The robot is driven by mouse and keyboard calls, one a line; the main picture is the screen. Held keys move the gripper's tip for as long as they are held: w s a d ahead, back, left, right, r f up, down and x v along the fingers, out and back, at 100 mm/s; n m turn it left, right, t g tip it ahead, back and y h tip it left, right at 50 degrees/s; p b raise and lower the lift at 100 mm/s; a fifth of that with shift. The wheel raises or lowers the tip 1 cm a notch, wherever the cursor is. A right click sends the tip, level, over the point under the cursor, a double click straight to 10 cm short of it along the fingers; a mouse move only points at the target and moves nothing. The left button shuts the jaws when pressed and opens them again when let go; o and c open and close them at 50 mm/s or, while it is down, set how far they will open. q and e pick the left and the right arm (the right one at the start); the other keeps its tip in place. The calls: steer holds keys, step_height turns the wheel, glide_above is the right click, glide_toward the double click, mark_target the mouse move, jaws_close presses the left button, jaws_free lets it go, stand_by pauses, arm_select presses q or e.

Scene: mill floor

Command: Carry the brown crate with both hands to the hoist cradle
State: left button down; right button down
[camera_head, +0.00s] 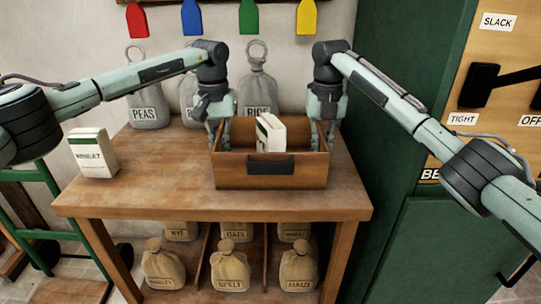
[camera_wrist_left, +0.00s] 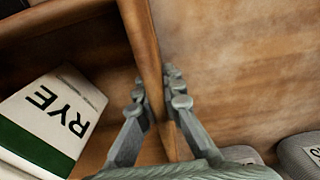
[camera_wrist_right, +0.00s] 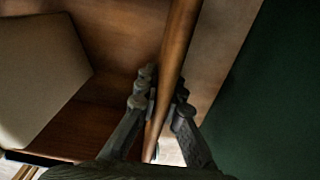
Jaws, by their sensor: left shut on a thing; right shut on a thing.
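The brown crate (camera_head: 232,175) sits on the wooden table, with a dark plate on its front wall. A white and green box (camera_head: 271,133) stands in it; its label reads RYE in the left wrist view (camera_wrist_left: 62,112). My left gripper (camera_head: 218,142) is shut on the crate's left wall, which runs between its fingers in the left wrist view (camera_wrist_left: 158,100). My right gripper (camera_head: 322,142) is shut on the right wall, between its fingers in the right wrist view (camera_wrist_right: 165,95). The hoist cradle cannot be made out.
A white box (camera_head: 93,153) stands on the table's (camera_head: 150,190) left part. Grey sacks (camera_head: 148,95) line the back. A green cabinet (camera_head: 400,240) with a lever panel (camera_head: 505,90) stands close at the right. Brown sacks (camera_head: 230,268) fill the lower shelf.

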mark_target(219, 133)
arm_select(q)
steer(key=shift+r, duration=0.1)
arm_select(e)
steer(key=shift+r, duration=0.1)
